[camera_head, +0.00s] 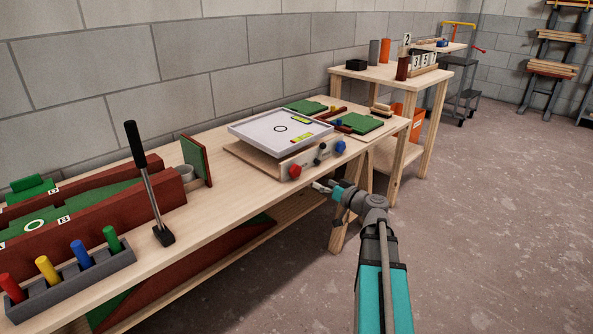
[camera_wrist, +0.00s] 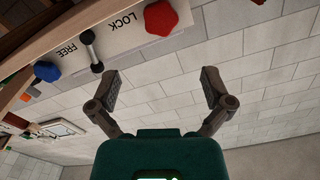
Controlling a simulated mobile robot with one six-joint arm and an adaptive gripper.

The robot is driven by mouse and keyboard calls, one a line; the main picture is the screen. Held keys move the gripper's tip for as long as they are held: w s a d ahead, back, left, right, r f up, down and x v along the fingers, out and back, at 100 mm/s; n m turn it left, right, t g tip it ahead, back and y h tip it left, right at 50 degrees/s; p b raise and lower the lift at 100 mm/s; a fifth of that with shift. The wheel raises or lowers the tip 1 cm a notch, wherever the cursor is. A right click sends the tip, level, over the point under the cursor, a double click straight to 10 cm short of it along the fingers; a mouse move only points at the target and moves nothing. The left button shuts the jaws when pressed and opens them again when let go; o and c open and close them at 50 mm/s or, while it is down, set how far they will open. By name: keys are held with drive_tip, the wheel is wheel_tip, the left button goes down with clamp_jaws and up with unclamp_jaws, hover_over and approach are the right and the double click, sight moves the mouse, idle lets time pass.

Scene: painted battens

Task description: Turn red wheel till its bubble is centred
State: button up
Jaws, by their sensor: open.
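The red wheel (camera_head: 295,171) is a knob on the left of the front face of a wooden base that carries a tilted white tray (camera_head: 262,139). The red wheel also shows in the wrist view (camera_wrist: 160,18), at the top, beside the word LOCK. Yellow-green strips that look like bubble levels (camera_head: 300,121) lie on the tray; I cannot make out the bubbles. My gripper (camera_head: 318,186) is just in front of the base, a little below and right of the red wheel. In the wrist view my gripper (camera_wrist: 162,80) is open and empty, its fingers apart from the wheel.
A small lever (camera_wrist: 91,50) between LOCK and FREE and a blue wheel (camera_head: 340,147) sit right of the red wheel. A black-handled lever (camera_head: 145,175) and coloured pegs (camera_head: 80,255) stand on the bench at left. Floor in front is clear.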

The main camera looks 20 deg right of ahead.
sight(298, 170)
drive_tip(key=x, duration=1.2)
drive_tip(key=shift+c, duration=0.3)
drive_tip(key=c, duration=1.1)
